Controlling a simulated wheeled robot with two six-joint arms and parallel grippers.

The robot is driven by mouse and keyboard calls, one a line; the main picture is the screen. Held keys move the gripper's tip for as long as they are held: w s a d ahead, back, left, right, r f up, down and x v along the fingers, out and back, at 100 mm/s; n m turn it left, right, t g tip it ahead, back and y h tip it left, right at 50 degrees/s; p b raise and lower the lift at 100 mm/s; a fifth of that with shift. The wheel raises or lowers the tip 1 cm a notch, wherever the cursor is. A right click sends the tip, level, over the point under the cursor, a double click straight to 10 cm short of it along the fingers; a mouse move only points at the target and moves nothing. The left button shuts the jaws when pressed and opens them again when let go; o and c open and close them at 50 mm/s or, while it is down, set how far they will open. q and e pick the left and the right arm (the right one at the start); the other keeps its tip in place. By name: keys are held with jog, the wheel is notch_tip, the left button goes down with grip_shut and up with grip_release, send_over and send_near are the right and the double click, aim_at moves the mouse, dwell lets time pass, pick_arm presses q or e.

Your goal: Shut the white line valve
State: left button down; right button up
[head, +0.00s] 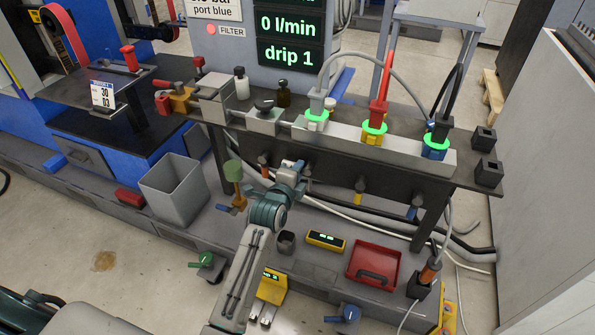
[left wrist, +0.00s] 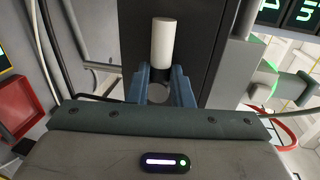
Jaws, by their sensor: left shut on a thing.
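The white line valve's handle (left wrist: 162,42) shows in the left wrist view as a white cylinder against a dark upright surface. My left gripper (left wrist: 161,82) has its two blue fingers on either side of the handle's lower part and is shut on it. In the head view my left gripper (head: 298,166) is at the front of the bench's under-panel, between the orange valve (head: 263,165) and the yellow valve (head: 358,190). There it hides the white handle, so the handle's angle is unclear. My right gripper is not in view.
A blue valve (head: 413,208) is further right on the panel. A funnel-topped post (head: 234,172) stands close left of my arm. A grey bin (head: 175,187), a red tray (head: 374,266) and a yellow meter (head: 326,240) are on the lower ledge. The display (head: 288,24) reads 0 l/min, drip 1.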

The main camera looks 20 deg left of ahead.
pick_arm(q)
jog(key=c, duration=1.3)
grip_release()
jog(key=s+r, duration=0.2)
jog(key=s, duration=0.8)
jog(key=shift+s+a, duration=0.15)
jog(key=shift+s, duration=0.2)
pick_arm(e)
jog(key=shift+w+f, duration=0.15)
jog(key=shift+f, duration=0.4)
